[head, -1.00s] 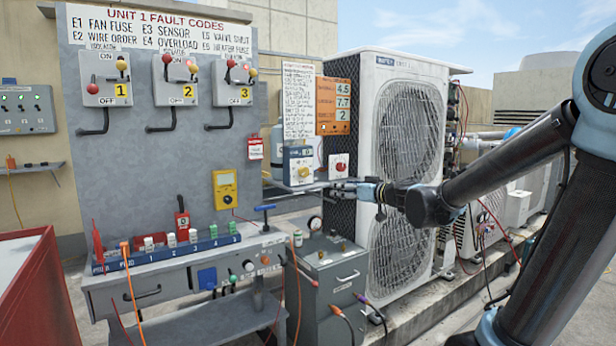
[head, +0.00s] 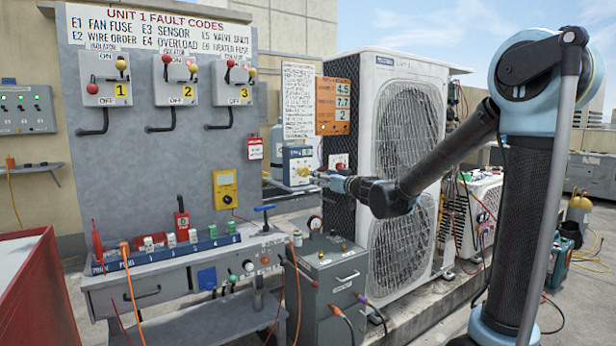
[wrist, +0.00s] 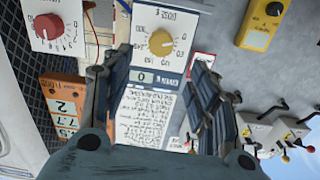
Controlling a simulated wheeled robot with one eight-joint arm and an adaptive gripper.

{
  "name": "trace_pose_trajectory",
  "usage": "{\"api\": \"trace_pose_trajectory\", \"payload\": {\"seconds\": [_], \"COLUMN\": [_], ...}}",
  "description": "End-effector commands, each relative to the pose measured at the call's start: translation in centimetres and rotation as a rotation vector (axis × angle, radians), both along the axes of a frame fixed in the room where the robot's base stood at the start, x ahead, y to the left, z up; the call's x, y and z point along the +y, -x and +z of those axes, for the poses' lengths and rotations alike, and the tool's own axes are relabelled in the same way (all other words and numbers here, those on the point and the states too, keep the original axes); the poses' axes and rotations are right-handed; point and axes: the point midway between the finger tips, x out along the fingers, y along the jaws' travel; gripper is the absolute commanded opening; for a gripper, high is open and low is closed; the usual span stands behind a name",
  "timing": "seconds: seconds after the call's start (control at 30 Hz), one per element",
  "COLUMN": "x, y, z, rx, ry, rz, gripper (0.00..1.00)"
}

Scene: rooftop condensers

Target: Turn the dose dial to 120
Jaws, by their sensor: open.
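The dose dial (wrist: 162,42) is a round yellow knob on a white panel with a printed number scale, seen in the wrist view. A small window marked 0 (wrist: 146,77) sits beside it. In the head view the dial (head: 303,171) is on the front of the blue and white dose box (head: 297,153). My gripper (head: 318,177) is just right of the dial in the head view. In the wrist view my gripper (wrist: 160,68) is open and empty, its fingers on either side of the panel. The dial lies ahead between them, apart from both. The knob's exact pointer reading is too small to tell.
A red knob (wrist: 48,26) on a white panel is beside the dose box. An orange readout board (head: 334,105) and a fan unit (head: 398,150) stand close to my arm. A grey cabinet (head: 332,285) and a workbench (head: 170,275) are below.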

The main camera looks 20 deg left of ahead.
Motion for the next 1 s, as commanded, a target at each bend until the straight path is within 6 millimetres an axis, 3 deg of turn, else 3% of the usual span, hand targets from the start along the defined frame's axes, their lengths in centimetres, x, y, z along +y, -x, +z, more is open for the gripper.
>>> {"api": "trace_pose_trajectory", "payload": {"seconds": [0.6, 1.0], "x": [6.7, 8.0], "y": [-5.7, -6.9], "z": [0.0, 0.0], "rx": [0.0, 0.0], "ry": [0.0, 0.0], "rz": [0.0, 0.0], "gripper": [0.54, 0.54]}}
